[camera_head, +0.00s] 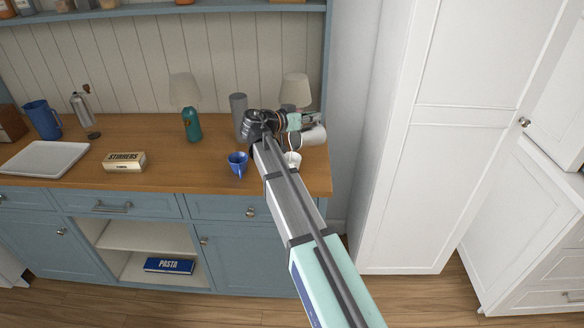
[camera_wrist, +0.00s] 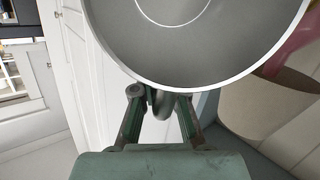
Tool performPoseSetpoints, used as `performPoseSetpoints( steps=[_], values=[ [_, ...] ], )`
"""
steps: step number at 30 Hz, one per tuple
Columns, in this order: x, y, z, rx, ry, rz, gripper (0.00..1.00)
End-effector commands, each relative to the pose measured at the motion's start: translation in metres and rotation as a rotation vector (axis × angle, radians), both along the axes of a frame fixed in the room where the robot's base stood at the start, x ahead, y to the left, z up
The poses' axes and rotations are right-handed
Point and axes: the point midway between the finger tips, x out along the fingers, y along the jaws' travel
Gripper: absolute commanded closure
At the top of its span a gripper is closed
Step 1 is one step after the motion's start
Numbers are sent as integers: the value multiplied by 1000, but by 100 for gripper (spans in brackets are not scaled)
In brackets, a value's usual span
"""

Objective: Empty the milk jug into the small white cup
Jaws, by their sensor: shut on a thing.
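The milk jug (camera_head: 311,137) is pale grey-white and is held tilted near the right end of the counter. My gripper (camera_head: 304,122) is shut on it. In the wrist view the fingers (camera_wrist: 160,112) close on what looks like its handle, and the jug (camera_wrist: 195,45) shows a round grey face with a white rim. I cannot tell whether milk is in it. The small white cup (camera_head: 293,159) stands on the counter just below and left of the jug, partly hidden by my arm. The cup's inside is not clear.
A blue cup (camera_head: 237,162) stands left of the white cup. A stirrers box (camera_head: 125,161) and white tray (camera_head: 44,159) are farther left. The counter's right edge is close.

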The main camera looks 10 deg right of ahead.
Motion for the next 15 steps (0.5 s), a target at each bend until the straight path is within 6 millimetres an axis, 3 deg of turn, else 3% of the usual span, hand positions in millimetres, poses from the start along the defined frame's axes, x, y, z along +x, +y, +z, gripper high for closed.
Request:
performPoseSetpoints(
  steps=[15],
  values=[
    [-1, 2, 2, -20, -10, 0, 100]
  ],
)
